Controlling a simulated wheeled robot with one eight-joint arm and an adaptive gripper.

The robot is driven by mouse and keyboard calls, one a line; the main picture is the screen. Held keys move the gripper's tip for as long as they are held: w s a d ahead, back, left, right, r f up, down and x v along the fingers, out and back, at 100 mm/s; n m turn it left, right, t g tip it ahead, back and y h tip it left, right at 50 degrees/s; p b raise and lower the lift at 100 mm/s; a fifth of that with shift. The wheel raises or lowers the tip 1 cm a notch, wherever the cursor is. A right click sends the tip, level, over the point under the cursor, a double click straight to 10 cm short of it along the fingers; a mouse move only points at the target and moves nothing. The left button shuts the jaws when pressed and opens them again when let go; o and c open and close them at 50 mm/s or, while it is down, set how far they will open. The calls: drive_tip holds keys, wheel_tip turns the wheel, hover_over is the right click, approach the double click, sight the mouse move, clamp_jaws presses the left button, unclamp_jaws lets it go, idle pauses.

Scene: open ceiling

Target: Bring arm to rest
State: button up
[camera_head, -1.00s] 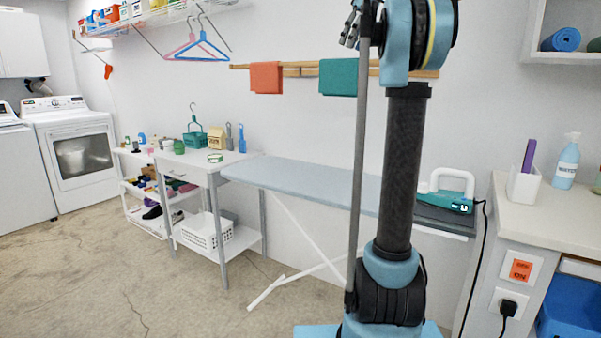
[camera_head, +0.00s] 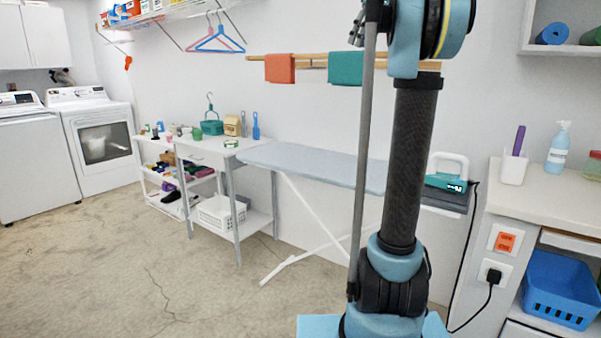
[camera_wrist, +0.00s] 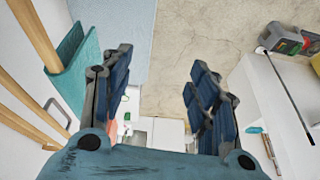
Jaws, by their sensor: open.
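My gripper (camera_wrist: 160,98) is open in the wrist view, with its two blue-padded fingers apart and nothing between them. In the head view only part of my gripper (camera_head: 357,28) shows at the top, beside my raised upper arm, and most of it is cut off or hidden. My arm stands folded upright in front of the ironing board (camera_head: 310,162). In the wrist view a teal cloth (camera_wrist: 75,58) on the wooden rail lies left of the fingers. I cannot tell how far the fingers are from it.
An iron (camera_head: 447,178) stands on the board's right end, its cord hanging to a wall outlet. A white counter (camera_head: 535,200) with a spray bottle (camera_head: 560,150) is at right. A white table (camera_head: 212,152) and washers (camera_head: 95,140) are at left. The left floor is clear.

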drive_tip(key=s+f+m+h, duration=0.1)
drive_tip(key=s+f+m, duration=0.2)
drive_tip(key=s+f, duration=0.7)
drive_tip(key=s+f+m+h, duration=0.1)
drive_tip(key=s+f+m, duration=0.2)
drive_tip(key=s+f, duration=0.8)
drive_tip(key=s+f+m+h, duration=0.1)
drive_tip(key=s+f, duration=0.9)
drive_tip(key=f, duration=2.6)
drive_tip(key=m, duration=0.2)
drive_tip(key=shift+s+a+f+m, duration=0.25)
drive_tip(key=shift+a+f+m, duration=0.05)
drive_tip(key=shift+a+m, duration=0.1)
drive_tip(key=shift+w+f, duration=0.2)
drive_tip(key=shift+w, duration=0.25)
